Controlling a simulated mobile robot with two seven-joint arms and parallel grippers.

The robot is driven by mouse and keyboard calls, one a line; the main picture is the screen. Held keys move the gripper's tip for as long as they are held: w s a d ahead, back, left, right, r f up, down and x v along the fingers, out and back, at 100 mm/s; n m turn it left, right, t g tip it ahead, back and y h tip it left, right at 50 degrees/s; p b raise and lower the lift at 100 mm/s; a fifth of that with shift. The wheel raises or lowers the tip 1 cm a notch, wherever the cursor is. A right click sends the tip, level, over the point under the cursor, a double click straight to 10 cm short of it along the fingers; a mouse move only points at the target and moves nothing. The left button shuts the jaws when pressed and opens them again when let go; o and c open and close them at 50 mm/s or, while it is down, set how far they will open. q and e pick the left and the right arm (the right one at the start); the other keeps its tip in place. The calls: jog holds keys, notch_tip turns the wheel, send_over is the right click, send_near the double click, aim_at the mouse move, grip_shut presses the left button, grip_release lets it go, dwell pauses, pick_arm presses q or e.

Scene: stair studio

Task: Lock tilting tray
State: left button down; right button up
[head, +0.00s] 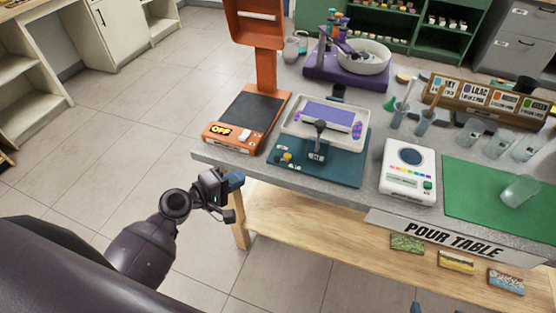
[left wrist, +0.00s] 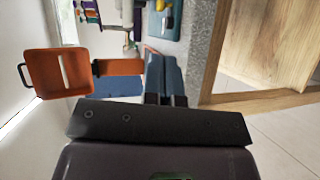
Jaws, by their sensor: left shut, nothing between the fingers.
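The tilting tray (head: 291,130) is white, holds a purple-topped canvas (head: 326,115), and sits on a teal base (head: 344,170) on the table. A black-knobbed lever (head: 319,128) stands at its front. I cannot tell whether the tray is locked. My left gripper (head: 237,181) is shut and empty, off the table's front-left corner, apart from the tray; its blue fingers fill the left wrist view's middle (left wrist: 165,76). My right gripper's (head: 435,308) two separated blue tips show at the bottom edge.
An orange machine (head: 238,118) marked OFF stands left of the tray. A white device (head: 409,170) and green mat (head: 500,194) lie right. A purple turntable (head: 346,75) is behind. The table's front edge (head: 300,190) is near my left gripper; floor at left is clear.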

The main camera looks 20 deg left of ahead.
aim_at(285, 157)
pick_arm(q)
jog(key=x, duration=1.2)
jog(key=shift+w+d+p, duration=0.15)
jog(key=shift+p, duration=0.2)
jog(key=shift+x, duration=0.8)
jog(key=shift+d, duration=0.15)
